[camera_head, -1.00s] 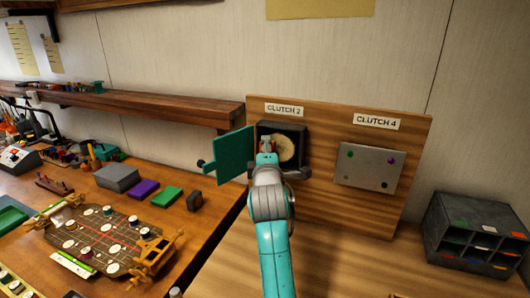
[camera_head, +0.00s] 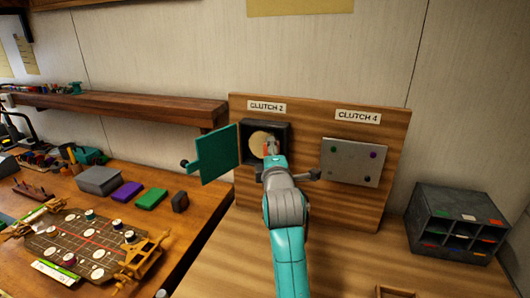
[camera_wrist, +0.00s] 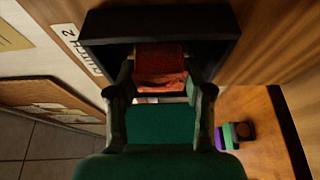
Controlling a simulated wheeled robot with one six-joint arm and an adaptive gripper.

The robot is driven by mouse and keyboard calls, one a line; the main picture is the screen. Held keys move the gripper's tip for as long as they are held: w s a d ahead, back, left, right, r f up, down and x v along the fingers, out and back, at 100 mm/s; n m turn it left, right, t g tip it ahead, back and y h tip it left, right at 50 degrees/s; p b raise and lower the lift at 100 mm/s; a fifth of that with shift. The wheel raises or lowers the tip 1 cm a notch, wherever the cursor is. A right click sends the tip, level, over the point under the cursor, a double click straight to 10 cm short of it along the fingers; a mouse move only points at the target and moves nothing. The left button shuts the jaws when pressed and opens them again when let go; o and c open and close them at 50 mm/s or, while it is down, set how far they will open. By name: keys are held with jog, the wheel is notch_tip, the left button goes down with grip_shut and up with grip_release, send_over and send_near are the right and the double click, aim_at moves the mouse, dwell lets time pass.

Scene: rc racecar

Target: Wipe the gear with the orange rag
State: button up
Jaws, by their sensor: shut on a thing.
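The gear (camera_head: 260,142) is a pale, round piece inside the dark open box (camera_head: 285,130) under the CLUTCH 2 label. My gripper (camera_head: 270,151) reaches into the box's opening, at the gear's right side. It is shut on the orange rag (camera_wrist: 160,62), which looks red-orange and crumpled between the fingers in the wrist view. Only a small bit of the rag (camera_head: 267,150) shows in the head view. Whether the rag touches the gear I cannot tell. The gear cannot be made out in the wrist view.
The box's teal door (camera_head: 213,155) stands open to the left. A metal plate (camera_head: 353,162) sits under CLUTCH 4 on the wooden panel (camera_head: 310,205). A dark organizer (camera_head: 457,222) stands at the right. Game board and blocks lie on the left table.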

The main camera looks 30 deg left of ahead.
aim_at(259, 145)
jog(key=shift+w, duration=0.15)
jog(key=shift+a, duration=0.15)
jog(key=shift+s+a, duration=0.2)
jog(key=shift+a, duration=1.25)
jog(key=shift+c, duration=0.9)
jog(key=shift+s+a, duration=0.25)
jog(key=shift+a, duration=0.55)
jog(key=shift+s+a, duration=0.25)
jog(key=shift+a, duration=0.55)
jog(key=shift+s, duration=0.1)
jog(key=shift+s+d, duration=0.25)
jog(key=shift+s, duration=0.7)
jog(key=shift+s+d, duration=0.25)
jog(key=shift+s, duration=0.7)
jog(key=shift+s+d, duration=0.25)
jog(key=shift+s, duration=0.7)
jog(key=shift+s, duration=0.15)
